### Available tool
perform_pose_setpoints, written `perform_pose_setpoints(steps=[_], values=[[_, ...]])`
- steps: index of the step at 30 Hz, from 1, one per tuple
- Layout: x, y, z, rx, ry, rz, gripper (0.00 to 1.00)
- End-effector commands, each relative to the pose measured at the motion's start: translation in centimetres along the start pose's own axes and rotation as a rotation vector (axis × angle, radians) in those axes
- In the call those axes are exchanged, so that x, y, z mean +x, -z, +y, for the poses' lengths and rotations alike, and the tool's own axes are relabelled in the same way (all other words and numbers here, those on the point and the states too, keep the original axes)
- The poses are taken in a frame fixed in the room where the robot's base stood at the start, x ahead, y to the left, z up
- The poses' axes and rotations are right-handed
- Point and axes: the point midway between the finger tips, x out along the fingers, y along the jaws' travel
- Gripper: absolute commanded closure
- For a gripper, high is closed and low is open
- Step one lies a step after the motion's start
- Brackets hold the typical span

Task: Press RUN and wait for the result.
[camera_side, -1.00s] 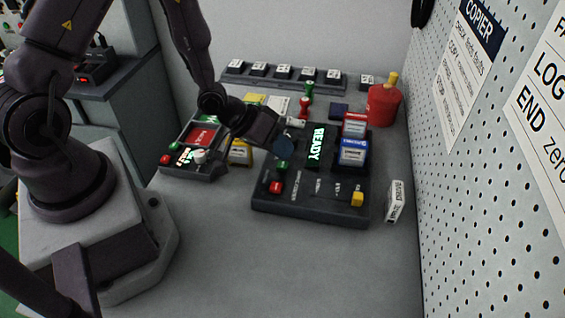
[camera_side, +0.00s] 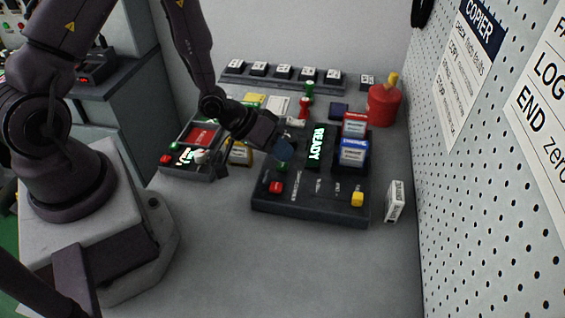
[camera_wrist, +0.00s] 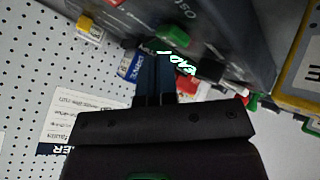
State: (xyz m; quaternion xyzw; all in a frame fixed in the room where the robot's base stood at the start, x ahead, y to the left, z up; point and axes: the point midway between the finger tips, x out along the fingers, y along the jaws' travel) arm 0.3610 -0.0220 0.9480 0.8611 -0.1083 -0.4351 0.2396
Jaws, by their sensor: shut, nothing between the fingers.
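The dark copier unit (camera_side: 310,205) lies on the bench with a lit green READY display (camera_side: 316,142), which shows partly behind the fingers in the wrist view (camera_wrist: 184,65). My gripper (camera_side: 284,150) is shut and empty, its fingertips low over the unit's left part. In the side view they cover most of the green button's spot. The wrist view shows a green button (camera_wrist: 172,37) just beyond the closed fingers (camera_wrist: 155,62); whether they touch it I cannot tell. A red button (camera_side: 275,187) sits in front of that spot. No RUN label is readable.
Upright red and blue cartridges (camera_side: 353,152) stand at the unit's right, with a yellow button (camera_side: 357,199) in front. A white box (camera_side: 394,201) and a red can (camera_side: 383,105) are near the pegboard (camera_side: 480,220). Another device (camera_side: 190,165) lies left. The front bench is clear.

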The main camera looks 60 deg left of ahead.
Motion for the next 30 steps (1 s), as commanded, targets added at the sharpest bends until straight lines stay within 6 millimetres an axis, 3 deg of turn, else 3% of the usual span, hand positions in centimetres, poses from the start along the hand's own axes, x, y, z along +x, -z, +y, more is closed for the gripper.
perform_pose_setpoints(steps=[30], values=[[0.60, -0.39, -0.42, 0.000, 0.000, 0.001, 1.00]])
